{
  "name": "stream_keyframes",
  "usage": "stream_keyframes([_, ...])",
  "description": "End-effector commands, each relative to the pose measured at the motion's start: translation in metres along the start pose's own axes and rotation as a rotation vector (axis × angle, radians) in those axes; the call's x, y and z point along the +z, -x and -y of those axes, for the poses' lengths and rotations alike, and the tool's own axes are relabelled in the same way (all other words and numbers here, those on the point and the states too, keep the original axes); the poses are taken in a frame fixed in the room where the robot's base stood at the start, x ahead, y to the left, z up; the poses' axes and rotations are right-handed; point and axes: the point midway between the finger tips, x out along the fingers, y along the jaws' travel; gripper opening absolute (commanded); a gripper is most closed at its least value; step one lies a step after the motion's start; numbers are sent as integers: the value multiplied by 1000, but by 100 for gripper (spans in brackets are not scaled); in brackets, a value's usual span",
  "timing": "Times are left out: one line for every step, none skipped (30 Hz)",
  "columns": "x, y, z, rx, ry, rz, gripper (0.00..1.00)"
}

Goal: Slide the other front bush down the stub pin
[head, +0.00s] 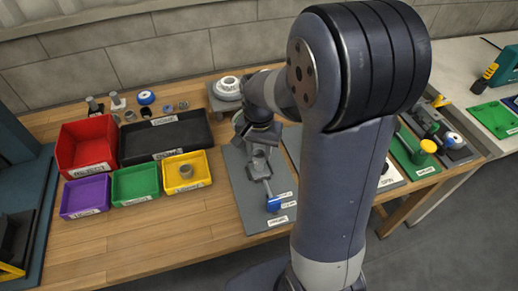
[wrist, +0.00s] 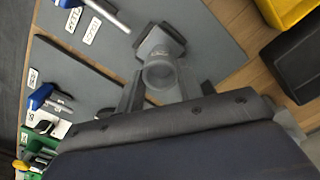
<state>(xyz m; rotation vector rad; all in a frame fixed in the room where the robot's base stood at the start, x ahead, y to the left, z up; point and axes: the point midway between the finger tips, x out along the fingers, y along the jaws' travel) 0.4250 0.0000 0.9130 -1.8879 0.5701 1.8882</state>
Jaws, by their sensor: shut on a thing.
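My gripper (wrist: 160,92) is shut on a grey ring-shaped bush (wrist: 160,72), with one finger on either side of it. Beyond the bush is a dark grey block (wrist: 158,40) on the grey board (wrist: 215,50). The stub pin cannot be made out; whether the bush is around it or only above it cannot be told. In the head view my gripper (head: 258,150) is low over the grey board (head: 240,190), partly hidden by my arm. A pale rod with a blue end (head: 273,204) lies near the board's front.
Red (head: 85,143), black (head: 165,137), purple (head: 85,197), green (head: 135,182) and yellow (head: 187,183) bins stand to the left. The yellow bin holds a grey-brown ring (head: 186,171). Another board with parts lies right of my arm. Bare table lies before the bins.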

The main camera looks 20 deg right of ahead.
Motion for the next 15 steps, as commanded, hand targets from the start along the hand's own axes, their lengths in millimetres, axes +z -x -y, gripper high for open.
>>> stream_keyframes([0, 0, 0, 0, 0, 0, 10])
stream_keyframes([0, 0, 0, 0, 0, 0, 10])
stream_keyframes([0, 0, 0, 0, 0, 0, 10])
stream_keyframes([0, 0, 0, 0, 0, 0, 10])
stream_keyframes([0, 0, 0, 0, 0, 0, 10])
stream_keyframes([0, 0, 0, 0, 0, 0, 10])
stream_keyframes([0, 0, 0, 0, 0, 0, 10])
stream_keyframes([0, -1, 0, 0, 0, 0, 10])
stream_keyframes([0, -2, 0, 0, 0, 0, 10])
stream_keyframes([0, -2, 0, 0, 0, 0, 10])
stream_keyframes([0, -3, 0, 0, 0, 0, 10])
stream_keyframes([0, -5, 0, 0, 0, 0, 10])
stream_keyframes([0, -6, 0, 0, 0, 0, 10])
stream_keyframes([0, -7, 0, 0, 0, 0, 10])
stream_keyframes([0, -8, 0, 0, 0, 0, 10])
